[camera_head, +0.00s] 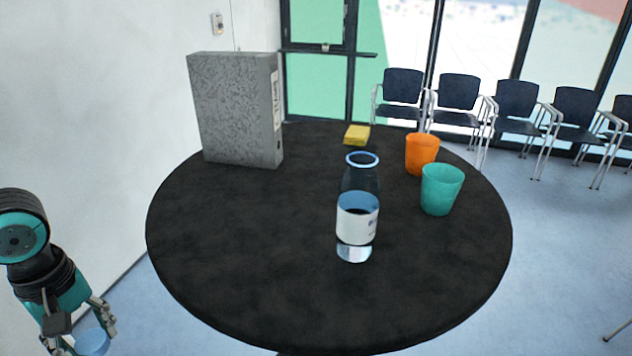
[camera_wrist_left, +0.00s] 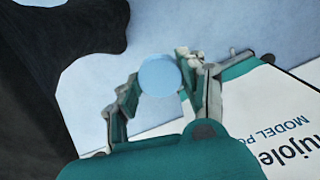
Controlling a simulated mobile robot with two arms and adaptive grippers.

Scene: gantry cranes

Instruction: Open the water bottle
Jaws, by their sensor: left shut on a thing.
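The water bottle (camera_head: 358,215) stands upright on the round dark table (camera_head: 230,270), near its middle. It has clear walls and a white label, and its top is open with a blue rim and no cap on it. My left gripper (camera_head: 92,330) is off the table at the lower left. It is shut on a round light-blue cap (camera_head: 93,342), which also shows between the fingers (camera_wrist_left: 157,85) in the left wrist view as a pale blue disc (camera_wrist_left: 159,76). My right gripper is in neither view.
A grey binder (camera_head: 237,110) stands at the table's back left. A yellow sponge (camera_head: 356,135), an orange cup (camera_head: 421,153) and a teal cup (camera_head: 440,188) are at the back and right. The front and left of the table are clear. Chairs (camera_head: 460,100) line the windows.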

